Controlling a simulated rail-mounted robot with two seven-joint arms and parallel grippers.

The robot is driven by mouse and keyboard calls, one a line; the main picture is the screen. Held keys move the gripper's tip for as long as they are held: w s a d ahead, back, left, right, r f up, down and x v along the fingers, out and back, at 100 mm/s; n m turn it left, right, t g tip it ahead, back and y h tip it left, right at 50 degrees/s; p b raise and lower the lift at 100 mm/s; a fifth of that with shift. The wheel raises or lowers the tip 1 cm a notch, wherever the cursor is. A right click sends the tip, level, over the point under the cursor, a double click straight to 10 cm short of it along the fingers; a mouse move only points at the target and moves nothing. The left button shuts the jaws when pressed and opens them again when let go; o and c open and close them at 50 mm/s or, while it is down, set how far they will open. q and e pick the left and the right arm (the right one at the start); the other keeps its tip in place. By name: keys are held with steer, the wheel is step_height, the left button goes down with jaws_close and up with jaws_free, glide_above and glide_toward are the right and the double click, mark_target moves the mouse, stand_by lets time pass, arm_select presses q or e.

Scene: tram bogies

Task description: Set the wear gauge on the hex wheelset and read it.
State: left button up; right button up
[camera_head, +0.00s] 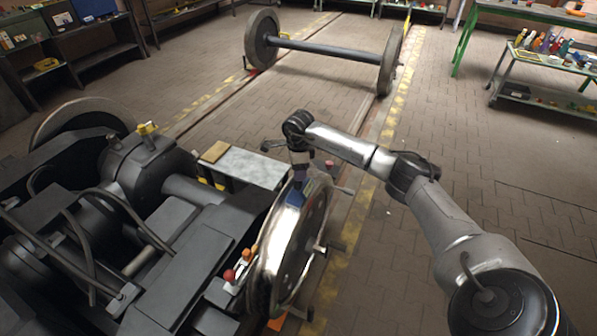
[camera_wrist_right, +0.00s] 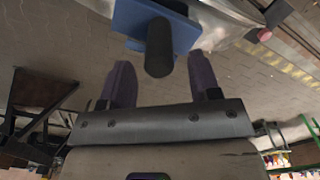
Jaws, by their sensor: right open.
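The wear gauge is a blue block (camera_head: 312,188) at the top of the shiny near wheel (camera_head: 268,262) in the head view. It also shows in the right wrist view as a blue plate (camera_wrist_right: 128,18) with a black cylindrical handle (camera_wrist_right: 159,48). The plate appears to rest on the shiny wheel rim. My right gripper (camera_wrist_right: 160,62) is open, its two purple fingers apart on either side of the handle's end, with gaps visible. In the head view the right gripper (camera_head: 299,172) is above the wheel. I cannot read any scale. My left gripper is not in view.
The dark bogie (camera_head: 180,245) fills the lower left. A grey plate (camera_head: 245,166) lies beside the near wheel. Another wheelset (camera_head: 330,48) stands on the track behind. A green trolley with bottles (camera_head: 550,75) is at the right. The paved floor right of my arm is clear.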

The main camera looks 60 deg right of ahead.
step_height(320, 180, up, 10)
steer(key=p, duration=0.3)
steer(key=w+a+f+t+y, duration=0.2)
steer(key=w+a+f+y, duration=0.15)
steer(key=a, duration=0.75)
steer(key=w+a+f+t+y, duration=0.2)
steer(key=a+f+t+y, duration=0.15)
steer(key=a, duration=0.75)
steer(key=s+a+r+m+t+y, duration=0.1)
steer(key=a+r+m+t+y, duration=0.15)
steer(key=a+m+t, duration=0.35)
steer(key=s+a+r+m+t+y, duration=0.25)
steer(key=a+m, duration=0.25)
steer(key=a, duration=0.4)
steer(key=s+d+f+m+g+h, duration=0.2)
steer(key=s+f+m+h, duration=0.6)
steer(key=m, duration=0.6)
steer(key=s+d+f+m+g+h, duration=0.2)
steer(key=s+f+m+h, duration=0.4)
steer(key=s+m, duration=0.6)
steer(key=s+a+f+m+g+y, duration=0.1)
steer(key=s+a+m+g, duration=0.1)
steer(key=s, duration=0.3)
steer(key=s+a+f+m+g+y, duration=0.1)
steer(key=s+m+g, duration=0.2)
steer(key=s+g, duration=0.1)
steer(key=shift+s+a+f, duration=0.35)
steer(key=shift+s, duration=0.55)
steer(key=shift+r, duration=0.1)
